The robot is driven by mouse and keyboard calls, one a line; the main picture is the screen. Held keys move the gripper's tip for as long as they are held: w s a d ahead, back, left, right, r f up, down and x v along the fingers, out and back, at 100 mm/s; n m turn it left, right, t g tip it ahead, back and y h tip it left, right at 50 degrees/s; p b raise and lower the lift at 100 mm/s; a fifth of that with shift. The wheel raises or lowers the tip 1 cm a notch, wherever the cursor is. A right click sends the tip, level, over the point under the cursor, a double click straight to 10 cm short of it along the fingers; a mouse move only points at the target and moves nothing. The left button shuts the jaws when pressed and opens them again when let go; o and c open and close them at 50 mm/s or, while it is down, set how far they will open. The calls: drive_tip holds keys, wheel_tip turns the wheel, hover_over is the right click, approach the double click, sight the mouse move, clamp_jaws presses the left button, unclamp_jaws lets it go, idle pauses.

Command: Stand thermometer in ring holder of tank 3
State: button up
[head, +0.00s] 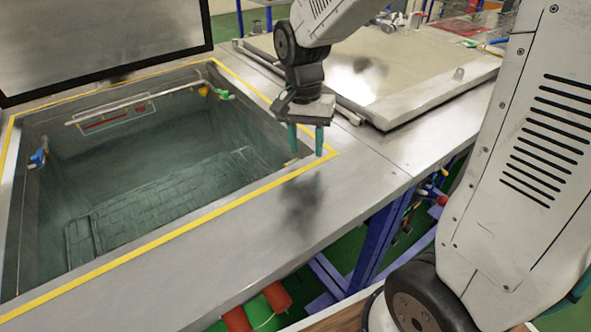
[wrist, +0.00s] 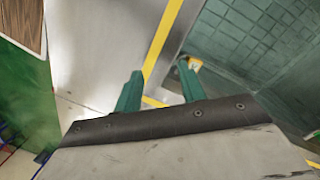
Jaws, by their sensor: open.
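My gripper (head: 306,153) is open over the near right corner of an open tank (head: 240,70), with two green fingers pointing down and nothing between them. In the wrist view, the open gripper (wrist: 159,70) shows above the steel rim and yellow line. A small yellow and white fitting (wrist: 193,63) sits at the tank's inner corner beside one finger; I cannot tell whether it is the ring holder. I cannot make out a thermometer in either view. No tank number is readable.
A pale closed lid (head: 440,75) covers the neighbouring tank at right. A pale pipe (head: 135,104) runs along the far inner wall. The steel deck (head: 270,228) in front is clear.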

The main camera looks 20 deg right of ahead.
drive_tip(key=w+m, duration=0.1)
drive_tip(key=w, duration=0.1)
drive_tip(key=w+m, duration=0.1)
drive_tip(key=m, duration=0.1)
drive_tip(key=w+f+m+t, duration=0.1)
drive_tip(key=w+m, duration=0.1)
drive_tip(key=shift+w+a, duration=0.2)
drive_tip(key=shift+w, duration=0.1)
drive_tip(key=shift+w+m, duration=0.25)
drive_tip(key=shift+m, duration=0.45)
drive_tip(key=f, duration=0.7)
drive_tip(key=shift+s+d+f, duration=0.1)
drive_tip(key=shift+s+f, duration=0.1)
drive_tip(key=shift+f, duration=0.15)
drive_tip(key=c, duration=0.8)
drive_tip(key=shift+r, duration=0.2)
